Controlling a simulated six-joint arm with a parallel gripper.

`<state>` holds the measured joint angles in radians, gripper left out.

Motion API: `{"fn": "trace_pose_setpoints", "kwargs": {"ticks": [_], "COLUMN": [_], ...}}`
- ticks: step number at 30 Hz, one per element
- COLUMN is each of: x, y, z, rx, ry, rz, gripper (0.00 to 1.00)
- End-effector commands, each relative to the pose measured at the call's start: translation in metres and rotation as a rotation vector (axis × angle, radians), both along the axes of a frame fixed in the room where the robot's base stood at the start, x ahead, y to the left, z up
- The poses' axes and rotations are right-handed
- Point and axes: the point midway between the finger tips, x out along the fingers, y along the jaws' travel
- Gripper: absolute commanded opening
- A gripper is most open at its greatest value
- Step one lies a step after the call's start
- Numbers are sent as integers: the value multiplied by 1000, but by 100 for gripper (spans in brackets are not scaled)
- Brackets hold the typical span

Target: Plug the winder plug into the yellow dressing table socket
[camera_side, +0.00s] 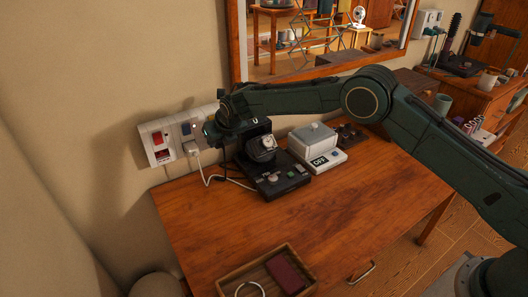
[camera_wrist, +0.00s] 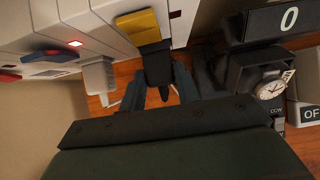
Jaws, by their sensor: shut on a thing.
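My gripper (camera_wrist: 162,92) is shut on a black plug (camera_wrist: 158,66), with a finger on each side of it. The plug's front end is right at the yellow-marked socket (camera_wrist: 138,25) on the white wall panel. I cannot tell whether its pins are inside. In the side view, my gripper (camera_side: 218,142) is against the wall above the table's back left, and it hides the plug and yellow socket. The black watch winder (camera_side: 278,182), holding a watch, stands to the right; its watch also shows in the wrist view (camera_wrist: 271,89).
A white plug (camera_side: 190,147) with a white cord sits below the blue switch (camera_side: 186,128), close left of my gripper. A red switch (camera_side: 158,138) is further left. A grey-lidded white box (camera_side: 315,140) marked OFF stands right of the winder. The front middle tabletop is clear; a wooden tray (camera_side: 234,283) lies in front.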

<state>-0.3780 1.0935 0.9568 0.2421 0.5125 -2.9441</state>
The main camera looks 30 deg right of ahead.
Motion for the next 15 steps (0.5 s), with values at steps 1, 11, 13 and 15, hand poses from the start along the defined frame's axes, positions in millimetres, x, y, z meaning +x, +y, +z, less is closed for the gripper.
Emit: {"fn": "trace_pose_setpoints", "kwargs": {"ticks": [1, 11, 13, 15], "x": [1, 4, 5, 5], "y": [0, 0, 0, 0], "z": [0, 0, 0, 1], "rx": [0, 0, 0, 0], "ry": [-1, -2, -3, -3], "rz": [0, 0, 0, 0], "gripper": [4, 4, 4, 36]}}
